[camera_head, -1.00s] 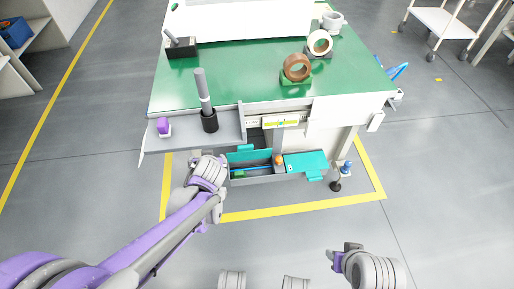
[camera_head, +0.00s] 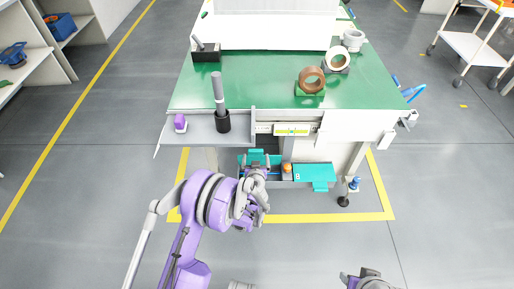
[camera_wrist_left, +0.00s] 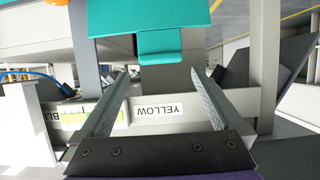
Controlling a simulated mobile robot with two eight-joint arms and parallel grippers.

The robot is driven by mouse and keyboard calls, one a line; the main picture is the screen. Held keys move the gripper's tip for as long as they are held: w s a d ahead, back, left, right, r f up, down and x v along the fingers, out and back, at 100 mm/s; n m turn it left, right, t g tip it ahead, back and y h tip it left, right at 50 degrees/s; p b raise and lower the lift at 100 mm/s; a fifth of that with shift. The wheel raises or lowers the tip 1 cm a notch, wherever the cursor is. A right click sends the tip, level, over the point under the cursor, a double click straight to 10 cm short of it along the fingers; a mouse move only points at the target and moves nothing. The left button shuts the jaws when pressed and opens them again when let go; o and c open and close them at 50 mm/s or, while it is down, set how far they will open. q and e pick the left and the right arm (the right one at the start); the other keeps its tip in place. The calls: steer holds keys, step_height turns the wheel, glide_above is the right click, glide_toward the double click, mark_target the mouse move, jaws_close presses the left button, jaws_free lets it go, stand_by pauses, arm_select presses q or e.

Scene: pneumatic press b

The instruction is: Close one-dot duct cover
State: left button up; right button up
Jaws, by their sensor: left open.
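The duct below the green table shows teal covers in the head view. The right cover (camera_head: 316,172) lies flat, with a small white mark on it whose dots I cannot count. Another teal cover (camera_head: 256,152) shows at the left, behind my left gripper (camera_head: 257,163). The gripper hides much of the duct there. In the left wrist view my left gripper (camera_wrist_left: 160,74) is open and empty. A teal cover (camera_wrist_left: 150,18) with a tab (camera_wrist_left: 159,43) is just beyond its fingertips, apparently apart from them. My right gripper (camera_head: 358,275) is partly cut off at the bottom edge.
A grey side shelf (camera_head: 198,128) holds a purple object (camera_head: 180,122) and a black cup (camera_head: 223,122) with a grey rod. An orange knob (camera_head: 287,168) stands by the duct. Open floor lies in front.

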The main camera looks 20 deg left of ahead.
arm_select(q)
steer(key=b, duration=0.2)
glide_above(259, 158)
steer(key=w+a, duration=0.1)
steer(key=a, duration=0.1)
steer(key=f, duration=0.4)
steer(key=shift+w, duration=0.2)
steer(key=shift+r, duration=0.1)
jaws_close()
